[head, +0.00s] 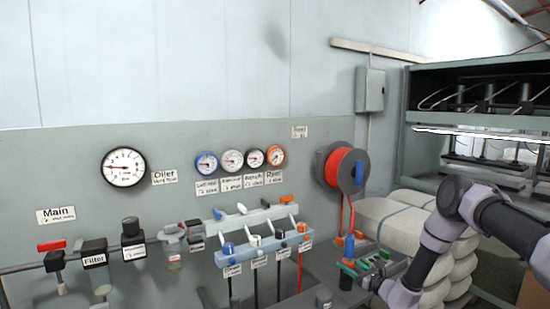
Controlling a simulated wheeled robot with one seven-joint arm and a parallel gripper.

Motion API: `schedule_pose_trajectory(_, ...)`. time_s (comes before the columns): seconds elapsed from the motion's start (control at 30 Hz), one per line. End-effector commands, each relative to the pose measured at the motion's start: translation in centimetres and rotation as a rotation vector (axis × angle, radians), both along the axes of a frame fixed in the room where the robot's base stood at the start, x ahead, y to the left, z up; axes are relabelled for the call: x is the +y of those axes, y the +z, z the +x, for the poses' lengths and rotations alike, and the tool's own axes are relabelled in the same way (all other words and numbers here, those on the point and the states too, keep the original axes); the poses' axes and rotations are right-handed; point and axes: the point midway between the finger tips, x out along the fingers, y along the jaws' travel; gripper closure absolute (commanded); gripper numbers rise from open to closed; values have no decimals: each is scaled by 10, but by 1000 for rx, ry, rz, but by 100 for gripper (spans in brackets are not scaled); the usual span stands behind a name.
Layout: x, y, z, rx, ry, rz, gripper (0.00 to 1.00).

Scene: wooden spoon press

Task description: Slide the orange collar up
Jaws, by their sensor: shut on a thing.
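My gripper (351,264) is at the lower right, reaching in from the right below the hose reel. Its jaws are shut around a small upright fitting with a blue upper part (349,246) and a dark lower part (346,282). An orange-red piece (340,240) shows beside the blue part. I cannot tell whether it is the orange collar or hose, and the jaws hide part of the fitting. An orange knob (302,227) also sits at the right end of the valve row, apart from my gripper.
The red hose reel (342,168) hangs on the wall above my gripper, its hose running down close by. White bales (385,218) stand behind my arm. Gauges (232,160) and a filter (97,270) line the panel at left.

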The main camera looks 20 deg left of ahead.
Motion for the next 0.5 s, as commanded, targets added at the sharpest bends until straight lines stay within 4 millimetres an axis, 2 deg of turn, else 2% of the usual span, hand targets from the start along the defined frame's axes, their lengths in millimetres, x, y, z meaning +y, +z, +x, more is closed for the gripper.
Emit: schedule_pose_trajectory(0.5,0,6,0,0,-1,0,71)
